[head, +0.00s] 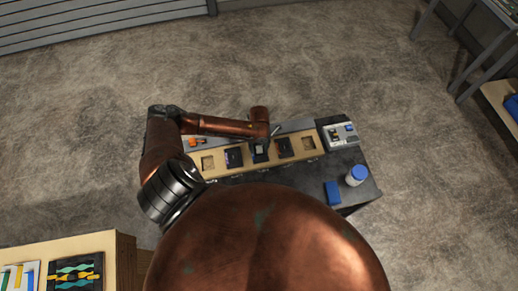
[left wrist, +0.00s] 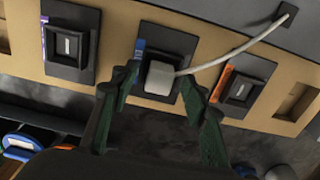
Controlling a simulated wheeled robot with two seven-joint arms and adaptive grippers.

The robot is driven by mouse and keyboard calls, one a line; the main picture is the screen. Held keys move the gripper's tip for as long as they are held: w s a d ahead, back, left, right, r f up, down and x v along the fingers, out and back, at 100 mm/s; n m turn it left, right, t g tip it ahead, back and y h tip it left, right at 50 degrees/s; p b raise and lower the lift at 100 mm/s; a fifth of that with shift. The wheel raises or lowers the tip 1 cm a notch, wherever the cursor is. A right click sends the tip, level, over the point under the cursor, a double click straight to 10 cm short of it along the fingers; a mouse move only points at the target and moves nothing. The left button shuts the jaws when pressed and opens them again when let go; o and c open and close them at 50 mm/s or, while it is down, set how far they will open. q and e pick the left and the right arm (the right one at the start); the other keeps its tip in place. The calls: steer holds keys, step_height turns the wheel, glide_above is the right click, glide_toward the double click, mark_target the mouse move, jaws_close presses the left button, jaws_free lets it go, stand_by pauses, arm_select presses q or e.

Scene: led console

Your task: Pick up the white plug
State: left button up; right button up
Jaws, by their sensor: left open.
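The white plug (left wrist: 160,78) sits at the black middle socket plate (left wrist: 172,42), which has a blue strip. Its pale cable (left wrist: 235,50) runs up and right to a dark square fitting. My left gripper (left wrist: 160,72) is open, with one green-padded finger on each side of the plug. Whether the fingers touch it I cannot tell. In the head view my left gripper (head: 273,131) is over the middle of the console (head: 221,166), and the plug there is too small to make out clearly. My right gripper is not in view.
Black socket plates with a purple strip (left wrist: 70,45) and an orange strip (left wrist: 240,90) flank the middle one. A blue box (head: 332,193) and a white bottle with a blue cap (head: 357,175) stand on the dark table (head: 300,182). A switch box (head: 340,135) is at the right end.

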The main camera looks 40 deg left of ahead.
arm_select(q)
steer(key=shift+f, duration=0.1)
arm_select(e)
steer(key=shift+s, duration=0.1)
arm_select(q)
steer(key=c, duration=0.3)
jaws_close()
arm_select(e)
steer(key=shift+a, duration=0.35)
